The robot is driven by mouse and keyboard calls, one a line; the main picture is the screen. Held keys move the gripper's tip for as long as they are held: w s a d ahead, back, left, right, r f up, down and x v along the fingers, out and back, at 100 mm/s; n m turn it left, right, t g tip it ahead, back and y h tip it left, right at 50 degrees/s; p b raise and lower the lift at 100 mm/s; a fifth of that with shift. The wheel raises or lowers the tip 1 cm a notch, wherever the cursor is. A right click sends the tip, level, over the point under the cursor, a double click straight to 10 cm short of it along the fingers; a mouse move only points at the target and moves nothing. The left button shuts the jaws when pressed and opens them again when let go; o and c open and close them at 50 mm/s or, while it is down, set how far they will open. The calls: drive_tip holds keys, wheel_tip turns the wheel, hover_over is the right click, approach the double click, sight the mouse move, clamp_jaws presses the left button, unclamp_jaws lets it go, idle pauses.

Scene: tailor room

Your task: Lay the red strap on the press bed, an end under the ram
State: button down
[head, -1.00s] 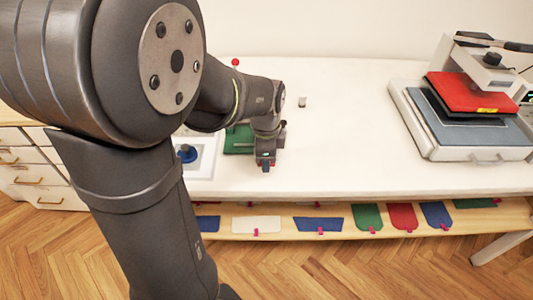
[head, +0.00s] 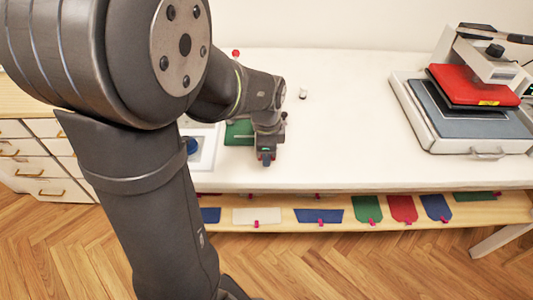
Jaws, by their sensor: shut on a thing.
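My gripper (head: 266,157) points down over the front part of the white table and is shut. A small bit of red shows at its jaws, which I take for the red strap; most of it is hidden or too small to make out. Just left of the gripper is a green plate (head: 238,133), partly behind my arm. A red ball knob (head: 236,53) shows above my arm; what it belongs to is hidden. I cannot make out a ram or tell for sure which surface is the press bed.
A heat press with a red upper plate (head: 470,85) stands at the right. A blue round thing (head: 192,146) on a white base is left of the green plate. A small grey item (head: 303,94) lies behind. Coloured pieces, including a red one (head: 403,208), lie on the shelf below.

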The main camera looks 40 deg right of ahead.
drive_tip(key=shift+f, duration=0.5)
drive_tip(key=c, duration=1.3)
unclamp_jaws()
drive_tip(key=shift+r, duration=0.15)
wheel_tip(320, 180, up, 17)
drive_tip(key=shift+r, duration=0.1)
wheel_tip(320, 180, down, 18)
drive_tip(key=shift+r, duration=0.35)
